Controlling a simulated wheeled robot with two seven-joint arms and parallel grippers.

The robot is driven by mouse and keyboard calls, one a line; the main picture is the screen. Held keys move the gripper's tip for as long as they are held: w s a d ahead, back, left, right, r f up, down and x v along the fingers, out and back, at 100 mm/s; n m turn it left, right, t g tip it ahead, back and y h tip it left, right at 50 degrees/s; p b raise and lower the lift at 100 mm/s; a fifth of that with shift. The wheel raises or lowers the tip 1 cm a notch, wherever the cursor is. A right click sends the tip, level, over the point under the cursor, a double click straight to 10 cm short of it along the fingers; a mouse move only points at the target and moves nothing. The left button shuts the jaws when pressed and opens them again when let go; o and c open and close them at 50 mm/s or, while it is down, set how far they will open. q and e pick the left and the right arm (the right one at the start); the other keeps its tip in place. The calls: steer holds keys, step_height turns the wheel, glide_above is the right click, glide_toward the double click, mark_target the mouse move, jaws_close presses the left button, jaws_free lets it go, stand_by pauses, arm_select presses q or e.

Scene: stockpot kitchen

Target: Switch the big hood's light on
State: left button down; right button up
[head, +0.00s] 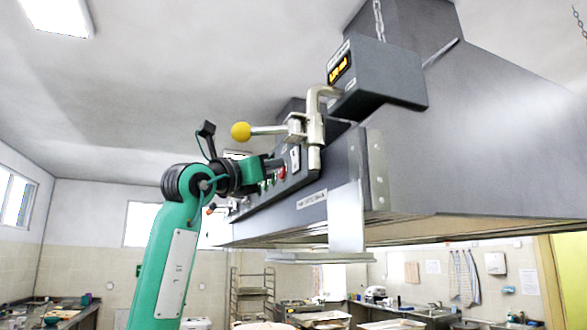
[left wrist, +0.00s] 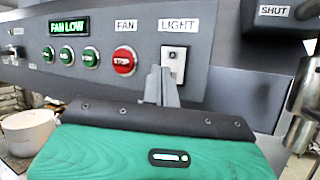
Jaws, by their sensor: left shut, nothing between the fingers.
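The big hood (head: 490,140) is a dark grey canopy hanging at the right in the head view. Its front control panel (left wrist: 120,78) fills the top of the left wrist view. The light switch (left wrist: 176,54) is a small white plate under a "LIGHT" label (left wrist: 178,24); it also shows in the head view (head: 295,158). My left gripper (head: 277,163) is shut and empty, at the panel. In the left wrist view its fingertips (left wrist: 160,72) overlap the lower left part of the switch plate. I cannot tell whether they touch it. My right gripper is not in view.
A red button (left wrist: 124,61) under a "FAN" label and several green buttons (left wrist: 67,57) sit left of the switch. A display (left wrist: 68,28) reads "FAN LOW". A lever with a yellow knob (head: 241,131) sticks out just above my left gripper, below a grey box (head: 380,75).

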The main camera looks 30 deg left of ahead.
arm_select(q)
steer(key=s+a, duration=0.3)
steer(key=shift+s+r, duration=0.3)
stand_by(0.5)
